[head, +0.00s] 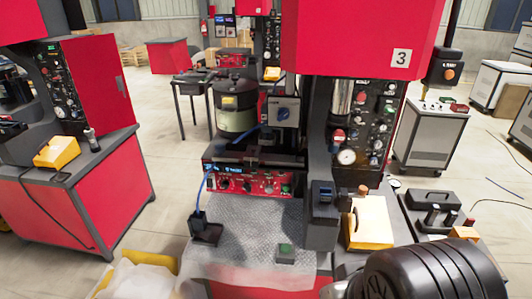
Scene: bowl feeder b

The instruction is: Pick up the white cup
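I cannot make out a white cup anywhere in the head view. A large black ribbed shape fills the lower right corner and looks like part of my arm. It hides the right front of the workstation. No gripper fingers show.
A red workstation has a grey metal worktop (245,250), a red control panel (250,183) and a round feeder bowl (236,115). A yellow box (370,222) and a black tray (433,211) stand at the right. A yellow crate (165,263) with white sheeting (135,281) is at the lower left.

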